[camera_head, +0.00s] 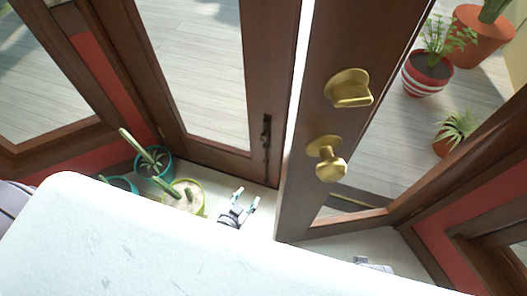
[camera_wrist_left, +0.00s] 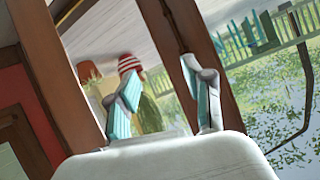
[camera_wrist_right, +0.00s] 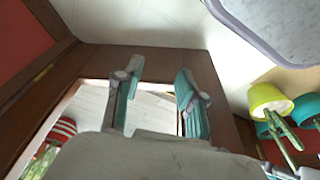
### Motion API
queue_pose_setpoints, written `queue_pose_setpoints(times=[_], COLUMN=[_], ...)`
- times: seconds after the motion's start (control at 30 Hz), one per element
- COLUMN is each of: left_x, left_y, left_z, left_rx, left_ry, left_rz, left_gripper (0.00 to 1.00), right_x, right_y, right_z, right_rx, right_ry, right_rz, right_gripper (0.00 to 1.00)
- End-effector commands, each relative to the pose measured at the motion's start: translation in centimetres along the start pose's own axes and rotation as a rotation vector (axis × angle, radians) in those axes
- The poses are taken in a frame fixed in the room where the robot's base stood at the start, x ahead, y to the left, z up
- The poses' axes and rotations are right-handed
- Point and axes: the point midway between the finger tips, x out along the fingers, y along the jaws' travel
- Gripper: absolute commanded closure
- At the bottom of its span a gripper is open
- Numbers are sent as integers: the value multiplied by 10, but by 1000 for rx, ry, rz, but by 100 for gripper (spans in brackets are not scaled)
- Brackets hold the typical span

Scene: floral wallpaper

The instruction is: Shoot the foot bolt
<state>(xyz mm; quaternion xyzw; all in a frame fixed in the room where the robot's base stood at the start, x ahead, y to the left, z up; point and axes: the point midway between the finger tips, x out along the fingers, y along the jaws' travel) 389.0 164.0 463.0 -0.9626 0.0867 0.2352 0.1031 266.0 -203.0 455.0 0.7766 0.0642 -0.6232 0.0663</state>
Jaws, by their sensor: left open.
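A dark foot bolt (camera_head: 266,135) is fixed upright on the inner stile of the left door (camera_head: 225,155), which is wood-framed with glass. My left gripper (camera_head: 247,197) is open and empty, near the bottom of that door and below the bolt in the picture. Only a small grey part of the right arm shows at the bottom of the head view.
The right door (camera_head: 318,110) stands at an angle, with a brass thumb-turn (camera_head: 349,88) and knob (camera_head: 329,160). Potted cacti stand left of my left gripper, including a yellow-green pot (camera_head: 190,197) and a teal pot (camera_head: 153,163). Plants, including a striped pot (camera_head: 426,76), stand beyond the glass.

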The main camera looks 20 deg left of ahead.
Motion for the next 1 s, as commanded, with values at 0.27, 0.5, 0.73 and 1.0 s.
queue_pose_setpoints(times=[0.27, 0.5, 0.73, 1.0], left_x=[34, 32, 61, 113], left_y=[-26, -37, -44, -54], left_z=[-62, -90, -106, -130], left_rx=[43, 55, 56, 56], left_ry=[368, 460, 463, 461], left_rz=[-156, -206, -206, -205], left_gripper=[49, 49, 49, 49], right_x=[-22, -46, -67, -94], right_y=[3, 4, 4, 5], right_z=[-22, -23, -24, -20], right_rx=[9, 11, 12, 14], right_ry=[56, 67, 80, 93], right_rz=[8, 11, 13, 15], right_gripper=[60, 60, 60, 60])
